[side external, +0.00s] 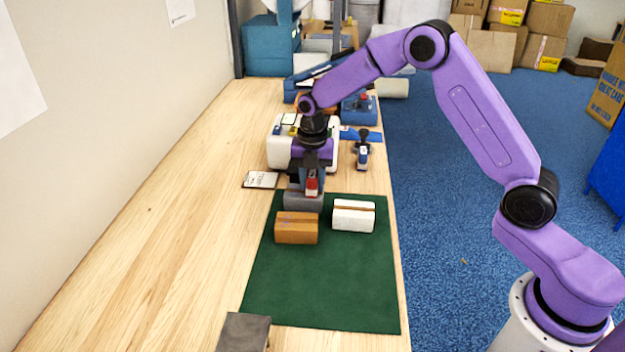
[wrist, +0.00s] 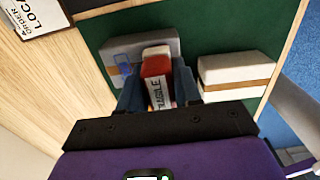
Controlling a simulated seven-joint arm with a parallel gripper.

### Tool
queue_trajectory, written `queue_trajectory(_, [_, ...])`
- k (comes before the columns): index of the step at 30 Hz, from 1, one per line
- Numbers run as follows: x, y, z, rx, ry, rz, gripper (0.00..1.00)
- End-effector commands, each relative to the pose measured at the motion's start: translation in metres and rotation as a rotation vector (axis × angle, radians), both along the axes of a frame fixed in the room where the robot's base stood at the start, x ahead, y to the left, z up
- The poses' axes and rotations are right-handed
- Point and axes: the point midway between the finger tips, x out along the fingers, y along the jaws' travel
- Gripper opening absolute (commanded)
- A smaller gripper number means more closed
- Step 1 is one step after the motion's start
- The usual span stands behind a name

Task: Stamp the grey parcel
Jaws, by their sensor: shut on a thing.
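The grey parcel (side external: 293,199) lies at the far left of the green mat (side external: 330,285); in the wrist view the parcel (wrist: 118,50) has blue markings on its top. My gripper (side external: 311,181) is shut on a red and white stamp (side external: 311,187), which is over the grey parcel. In the wrist view the stamp (wrist: 156,68) sits between my fingers (wrist: 158,92) and its side label reads "FRAGILE". It hides part of the parcel's top. I cannot tell whether the stamp touches the parcel.
A brown parcel (side external: 297,229) and a white parcel (side external: 353,216) lie close by on the mat. Behind stand a white machine (side external: 276,155) and a small blue and black item (side external: 362,150). A card (side external: 260,180) lies to the left. The mat's near part is clear.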

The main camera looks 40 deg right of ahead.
Motion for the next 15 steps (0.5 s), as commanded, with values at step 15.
queue_trajectory(15, [0.001, 0.0, 0.035, 0.001, -0.002, 0.0, 0.14])
